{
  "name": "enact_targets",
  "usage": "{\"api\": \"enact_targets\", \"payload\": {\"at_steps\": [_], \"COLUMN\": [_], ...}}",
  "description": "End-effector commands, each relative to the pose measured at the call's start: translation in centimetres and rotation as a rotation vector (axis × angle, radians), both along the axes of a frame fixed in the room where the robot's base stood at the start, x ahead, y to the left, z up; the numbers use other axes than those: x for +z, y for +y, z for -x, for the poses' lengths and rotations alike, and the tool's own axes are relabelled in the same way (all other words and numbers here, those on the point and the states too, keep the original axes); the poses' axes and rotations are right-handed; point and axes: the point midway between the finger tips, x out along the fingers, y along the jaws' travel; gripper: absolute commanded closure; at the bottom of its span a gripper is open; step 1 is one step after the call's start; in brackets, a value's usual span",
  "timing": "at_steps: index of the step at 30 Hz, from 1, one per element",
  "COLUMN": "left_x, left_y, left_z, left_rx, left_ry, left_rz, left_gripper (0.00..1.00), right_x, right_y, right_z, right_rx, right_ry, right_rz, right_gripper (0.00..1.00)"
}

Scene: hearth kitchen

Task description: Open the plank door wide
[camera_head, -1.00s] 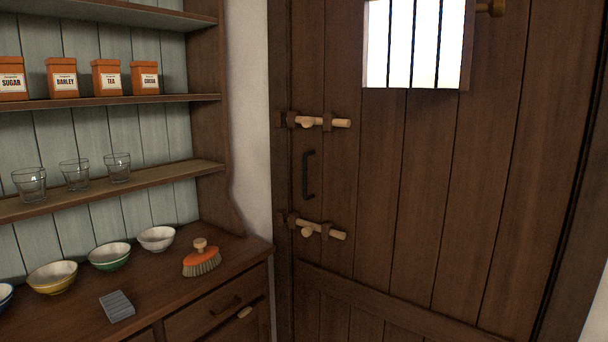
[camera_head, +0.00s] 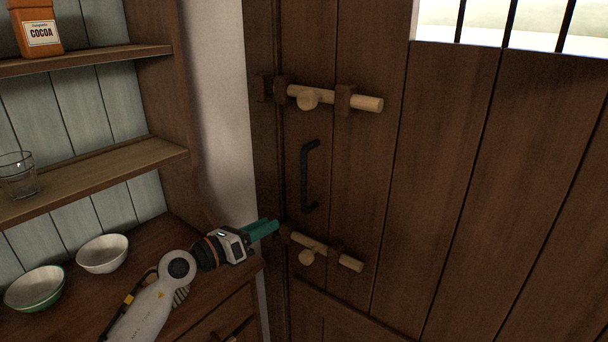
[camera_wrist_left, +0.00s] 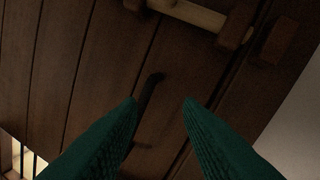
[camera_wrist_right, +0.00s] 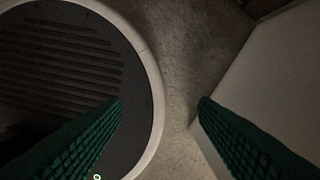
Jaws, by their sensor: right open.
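The dark plank door (camera_head: 430,190) stands shut in its frame. A black pull handle (camera_head: 306,175) is on its left side, between the upper wooden bolt (camera_head: 365,102) and the lower wooden bolt (camera_head: 350,263). My left gripper (camera_head: 277,227) is at the lower bolt's left end in the head view. In the left wrist view my left gripper (camera_wrist_left: 161,100) is open and empty, with the handle (camera_wrist_left: 150,95) beyond its fingertips. There a dark gap shows between the bolt's bracket and the frame's keeper (camera_wrist_left: 279,40). My right gripper (camera_wrist_right: 160,102) is open and empty above the floor.
A wooden dresser (camera_head: 215,300) stands left of the door, under my left arm. It holds a white bowl (camera_head: 102,254) and a green bowl (camera_head: 35,288). A glass (camera_head: 18,177) stands on its shelf. A pale panel (camera_wrist_right: 270,80) is beside my right gripper.

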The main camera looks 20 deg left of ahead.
Motion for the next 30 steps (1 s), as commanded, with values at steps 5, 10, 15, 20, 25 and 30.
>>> {"api": "enact_targets", "payload": {"at_steps": [5, 10, 15, 20, 25, 30], "left_x": [6.5, 7.7, 7.8, 7.8, 7.6, 7.4], "left_y": [-0.5, -0.9, -2.4, -4.2, -5.7, -6.5], "left_z": [1.2, 0.8, -1.7, -4.6, -7.0, -8.4], "left_rx": [0.002, 0.01, 0.009, 0.01, 0.009, 0.01], "left_ry": [-0.164, -0.198, -0.196, -0.195, -0.194, -0.194], "left_rz": [-0.29, -0.35, -0.346, -0.343, -0.344, -0.344], "left_gripper": [0.67, 0.67, 0.67, 0.67, 0.67, 0.67], "right_x": [0.6, 1.0, 2.0, 2.9, 3.4, 3.6], "right_y": [-0.5, -0.8, -0.7, -0.7, -0.7, -0.6], "right_z": [2.3, 2.4, 1.6, 0.7, 0.7, 1.0], "right_rx": [0.002, 0.003, 0.003, 0.003, 0.002, 0.001], "right_ry": [0.035, 0.036, 0.023, 0.008, 0.009, 0.014], "right_rz": [0.007, 0.011, 0.011, 0.008, 0.008, 0.007], "right_gripper": [0.46, 0.46, 0.46, 0.46, 0.46, 0.46]}}
